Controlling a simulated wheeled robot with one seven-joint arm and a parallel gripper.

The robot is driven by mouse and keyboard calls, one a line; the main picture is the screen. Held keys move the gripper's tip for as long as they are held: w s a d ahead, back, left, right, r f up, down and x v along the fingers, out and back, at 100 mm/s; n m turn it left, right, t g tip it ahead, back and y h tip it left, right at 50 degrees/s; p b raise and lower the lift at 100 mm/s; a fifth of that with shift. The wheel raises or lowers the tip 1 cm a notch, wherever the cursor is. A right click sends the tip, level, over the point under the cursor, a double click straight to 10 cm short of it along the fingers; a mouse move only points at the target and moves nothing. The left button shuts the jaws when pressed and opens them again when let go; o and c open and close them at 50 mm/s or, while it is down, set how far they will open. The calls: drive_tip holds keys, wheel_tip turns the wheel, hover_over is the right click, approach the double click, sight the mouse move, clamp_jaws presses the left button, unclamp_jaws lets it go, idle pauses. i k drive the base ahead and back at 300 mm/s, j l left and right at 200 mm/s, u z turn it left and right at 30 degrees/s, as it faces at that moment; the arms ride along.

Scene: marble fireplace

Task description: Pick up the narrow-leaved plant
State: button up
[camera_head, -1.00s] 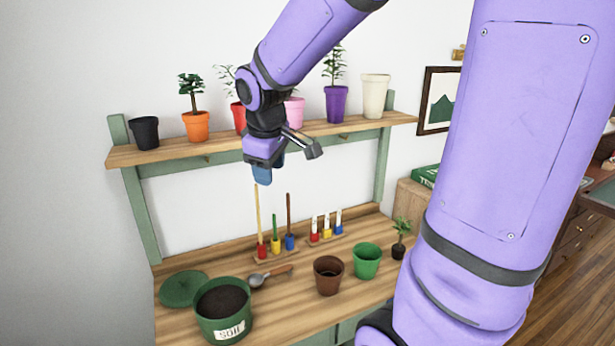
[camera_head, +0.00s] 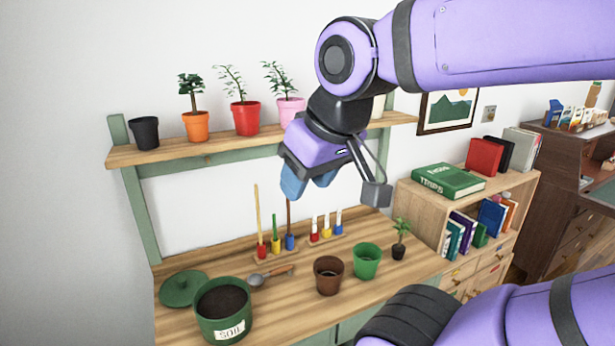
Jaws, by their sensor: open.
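Potted plants stand on the upper shelf: one with dark round-looking leaves in an orange pot (camera_head: 197,126), one with thin sprigs in a red pot (camera_head: 245,118), and one with slender leaflets in a pink pot (camera_head: 291,112). A small leafy seedling (camera_head: 399,241) stands on the bench at the right. I cannot tell for sure which is the narrow-leaved plant. The plant in the purple pot is now hidden behind my arm. My gripper (camera_head: 309,186), with blue fingers, is open and empty, pointing down above the bench and below the shelf.
On the bench are a soil pot (camera_head: 224,312), its green lid (camera_head: 184,289), a trowel (camera_head: 270,275), a brown pot (camera_head: 328,275), a green pot (camera_head: 367,261) and upright tools. An empty black pot (camera_head: 145,133) is on the shelf. A bookcase (camera_head: 421,200) stands at the right.

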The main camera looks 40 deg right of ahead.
sight(398, 250)
drive_tip(key=l+z, duration=0.1)
drive_tip(key=z, duration=0.65)
drive_tip(key=l+z, duration=0.15)
drive_tip(key=z, duration=0.65)
drive_tip(key=i+j+z, duration=0.2)
drive_tip(key=j, duration=0.2)
drive_tip(key=i, duration=0.05)
